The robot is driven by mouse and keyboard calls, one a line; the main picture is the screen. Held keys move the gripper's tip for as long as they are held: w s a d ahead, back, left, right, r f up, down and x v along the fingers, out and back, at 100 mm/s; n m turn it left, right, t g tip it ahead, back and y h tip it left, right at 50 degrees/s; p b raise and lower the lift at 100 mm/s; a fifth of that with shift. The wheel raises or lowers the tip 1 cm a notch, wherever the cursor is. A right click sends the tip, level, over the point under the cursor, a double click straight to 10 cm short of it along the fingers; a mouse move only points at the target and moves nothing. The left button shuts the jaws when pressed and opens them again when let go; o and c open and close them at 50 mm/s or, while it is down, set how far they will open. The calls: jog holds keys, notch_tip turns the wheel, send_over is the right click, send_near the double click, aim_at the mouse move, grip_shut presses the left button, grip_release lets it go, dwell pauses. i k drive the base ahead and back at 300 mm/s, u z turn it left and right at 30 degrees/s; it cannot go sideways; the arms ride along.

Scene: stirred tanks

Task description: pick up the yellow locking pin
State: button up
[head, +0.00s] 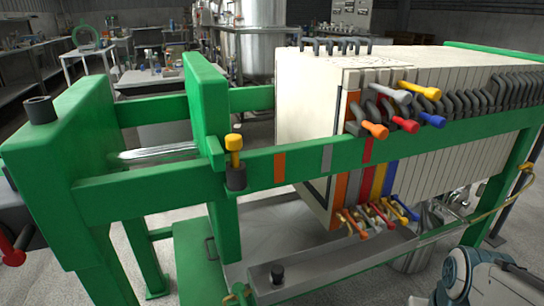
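The yellow locking pin (235,143) stands upright on the front green rail, beside the upright green plate. Its yellow head shows, with a smaller tan piece above it. Below it is a dark cylindrical socket (236,178) on the rail's front face; I cannot tell how deep the pin sits. My gripper is not in view. A white and teal part of my arm shows at the lower right, well apart from the pin.
The green press frame (140,190) holds a stack of white plates (305,110). Coloured valve handles (405,125) stick out over the rail to the right of the pin. A grey trough (330,265) with a dark knob (277,273) lies below. Space in front of the pin looks clear.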

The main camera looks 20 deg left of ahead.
aim_at(233, 142)
jog(key=k, duration=0.45)
jog(key=u, duration=0.8)
jog(key=i, duration=0.5)
